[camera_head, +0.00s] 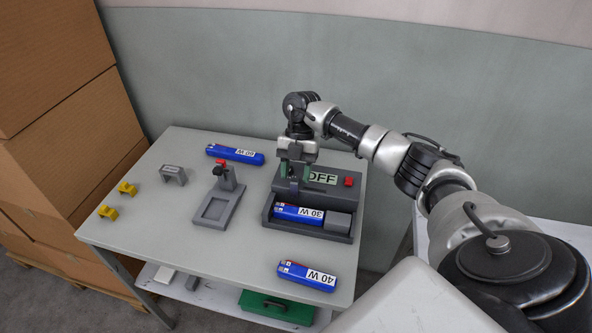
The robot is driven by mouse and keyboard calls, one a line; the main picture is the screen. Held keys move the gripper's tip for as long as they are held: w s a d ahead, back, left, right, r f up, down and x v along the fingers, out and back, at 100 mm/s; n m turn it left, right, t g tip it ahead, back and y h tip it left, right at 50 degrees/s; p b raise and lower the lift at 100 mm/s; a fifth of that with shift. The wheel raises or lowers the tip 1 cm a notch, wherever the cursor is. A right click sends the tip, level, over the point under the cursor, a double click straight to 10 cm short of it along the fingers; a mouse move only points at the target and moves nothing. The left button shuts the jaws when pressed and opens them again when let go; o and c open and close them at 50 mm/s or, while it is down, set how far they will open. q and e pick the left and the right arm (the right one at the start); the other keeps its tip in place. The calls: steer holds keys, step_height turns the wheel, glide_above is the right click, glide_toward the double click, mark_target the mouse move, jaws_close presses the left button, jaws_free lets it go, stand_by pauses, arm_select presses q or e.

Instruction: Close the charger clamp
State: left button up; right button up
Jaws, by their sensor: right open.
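The charger (337,194) is a dark grey box at the table's right side, with an OFF label and a red button on its top. A blue 30 W pack (299,212) lies in its front bay, with a grey block (338,222) at the bay's right end. My right gripper (292,178) is open, pointing down over the charger's left back part, next to the OFF label. The gripper hides what is between and behind its fingers, so I cannot tell how the clamp stands. My left gripper is not in view.
A grey stand (218,203) with a red-topped post stands left of the charger. A blue 60 W pack (235,154) lies at the back, a 40 W pack (307,276) at the front. Yellow clips (108,212) and a grey bracket (173,175) are at left. Cardboard boxes (60,120) stand beyond.

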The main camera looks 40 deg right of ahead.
jaws_close()
